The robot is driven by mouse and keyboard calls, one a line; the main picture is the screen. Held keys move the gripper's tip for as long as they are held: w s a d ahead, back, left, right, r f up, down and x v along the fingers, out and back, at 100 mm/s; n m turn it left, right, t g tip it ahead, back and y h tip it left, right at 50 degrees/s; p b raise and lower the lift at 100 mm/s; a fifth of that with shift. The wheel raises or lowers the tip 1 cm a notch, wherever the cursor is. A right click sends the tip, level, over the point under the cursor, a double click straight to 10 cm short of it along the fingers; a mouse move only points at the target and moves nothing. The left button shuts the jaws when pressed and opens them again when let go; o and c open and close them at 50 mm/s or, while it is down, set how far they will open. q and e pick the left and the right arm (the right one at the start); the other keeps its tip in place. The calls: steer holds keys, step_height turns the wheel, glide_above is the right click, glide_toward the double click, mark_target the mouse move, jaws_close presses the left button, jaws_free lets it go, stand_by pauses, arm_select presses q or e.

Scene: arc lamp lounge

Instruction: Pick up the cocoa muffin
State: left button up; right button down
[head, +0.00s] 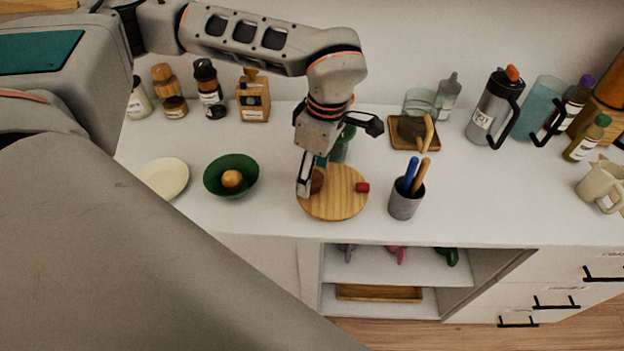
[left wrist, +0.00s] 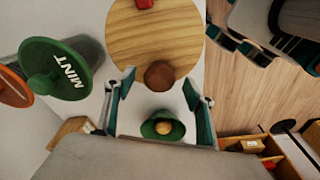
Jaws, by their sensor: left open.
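The cocoa muffin (head: 317,183) is a small dark brown round thing on the left part of a round wooden board (head: 345,203). It also shows in the left wrist view (left wrist: 159,74), at the board's edge nearest the fingers. My left gripper (head: 313,174) points down over the left part of the board, and a finger partly hides the muffin in the head view. In the left wrist view the fingers (left wrist: 160,88) are spread, one to each side of the muffin in the picture, with nothing gripped. I cannot tell whether either touches it. My right gripper is not in view.
A small red thing (head: 362,187) lies on the board. A green bowl (head: 218,187) with an orange-brown round item and a cream plate (head: 166,176) stand left. A green-lidded jar (left wrist: 70,73) stands close behind the gripper. A grey cup (head: 404,206) with utensils stands right.

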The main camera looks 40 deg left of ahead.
arm_select(q)
steer(key=shift+a+f, duration=0.2)
steer(key=shift+f, duration=0.95)
steer(key=c, duration=1.2)
steer(key=shift+o, duration=0.2)
steer(key=shift+r, duration=0.1)
